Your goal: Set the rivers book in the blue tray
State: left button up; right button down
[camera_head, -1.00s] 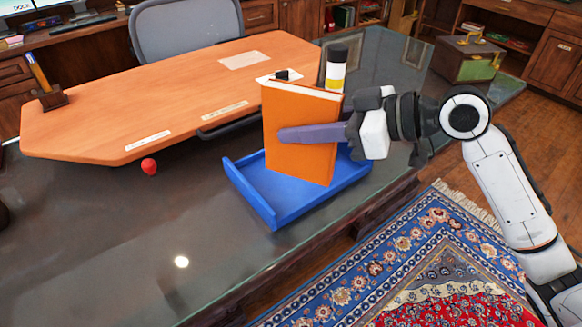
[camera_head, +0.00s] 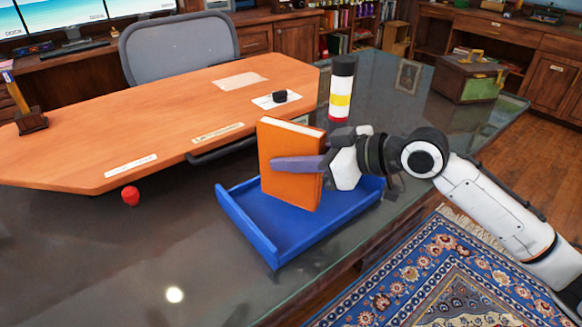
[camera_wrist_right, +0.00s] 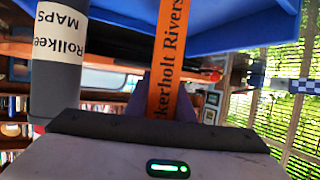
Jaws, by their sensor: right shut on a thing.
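The orange rivers book (camera_head: 286,190) stands upright over the blue tray (camera_head: 248,232), inside its outline in the head view. I cannot tell whether its lower edge touches the tray floor. My right gripper (camera_head: 298,164) is shut on the book from the right, with one purple finger across its cover. In the right wrist view the book's spine (camera_wrist_right: 167,60) reads "…kerholt Rivers" between the fingers, and the blue tray (camera_wrist_right: 225,35) lies beyond it at the top. My left gripper is not in view.
A black, white, yellow and red cylinder (camera_head: 342,90) stands behind the tray; in the wrist view its label reads "Rolikee MAPS" (camera_wrist_right: 58,50). A red knob-like object (camera_head: 131,196) is at left.

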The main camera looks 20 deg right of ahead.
jog(key=shift+f, duration=0.75)
jog(key=shift+f, duration=0.2)
jog(key=c, duration=1.5)
grip_release()
jog(key=shift+r, duration=0.2)
jog(key=shift+b+v, duration=0.4)
jog(key=shift+v, duration=5.6)
